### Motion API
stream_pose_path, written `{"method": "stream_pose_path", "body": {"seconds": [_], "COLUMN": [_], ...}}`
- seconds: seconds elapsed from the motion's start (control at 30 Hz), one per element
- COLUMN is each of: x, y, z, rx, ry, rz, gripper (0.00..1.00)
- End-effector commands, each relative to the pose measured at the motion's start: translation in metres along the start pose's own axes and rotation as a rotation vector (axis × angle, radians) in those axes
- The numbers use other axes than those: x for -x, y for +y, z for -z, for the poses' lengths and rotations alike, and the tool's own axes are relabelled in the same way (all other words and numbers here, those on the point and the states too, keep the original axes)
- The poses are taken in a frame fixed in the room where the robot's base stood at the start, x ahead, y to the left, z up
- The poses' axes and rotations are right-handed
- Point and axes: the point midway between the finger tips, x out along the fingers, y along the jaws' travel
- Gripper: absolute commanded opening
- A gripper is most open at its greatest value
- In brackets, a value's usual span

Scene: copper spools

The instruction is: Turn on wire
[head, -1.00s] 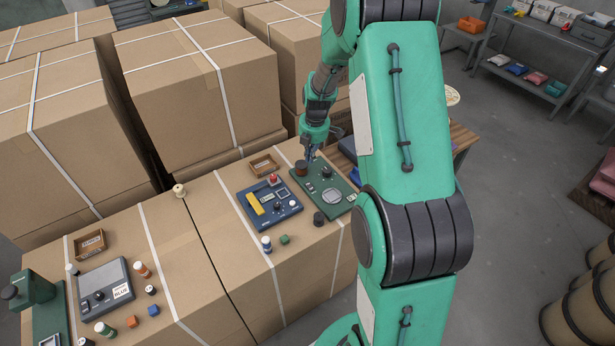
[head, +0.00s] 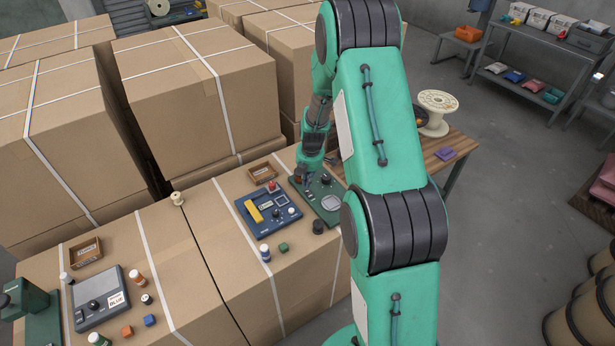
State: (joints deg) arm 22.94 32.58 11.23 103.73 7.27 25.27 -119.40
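A green panel (head: 325,204) lies on the cartons in the middle of the view, carrying knobs and a round pale dial. My gripper (head: 303,179) points down over the far left corner of this panel, where a small brown copper-coloured cylinder stands. The fingers largely cover that cylinder, and I cannot tell whether they are around it or shut on it. A blue panel (head: 286,231) lies just left of the green one, with a yellow bar (head: 254,211), a red button (head: 271,186) and a dark knob. No wire can be made out clearly.
A small open box (head: 262,173) lies behind the blue panel. A white-capped bottle (head: 265,253) and green cube (head: 283,247) stand in front. A grey device (head: 97,299) and several small items are at left. A wooden table (head: 442,142) bears a pale spool (head: 437,108).

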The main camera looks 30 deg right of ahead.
Motion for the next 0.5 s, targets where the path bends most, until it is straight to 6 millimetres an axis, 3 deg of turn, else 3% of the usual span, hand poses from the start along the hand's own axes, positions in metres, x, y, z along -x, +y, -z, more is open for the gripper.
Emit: {"method": "stream_pose_path", "body": {"seconds": [0.2, 0.5], "x": [-0.021, -0.028], "y": [-0.001, 0.000], "z": [0.000, 0.000], "rx": [-0.001, -0.001], "ry": [0.001, 0.000], "rz": [0.001, 0.000], "gripper": [0.00, 0.00]}}
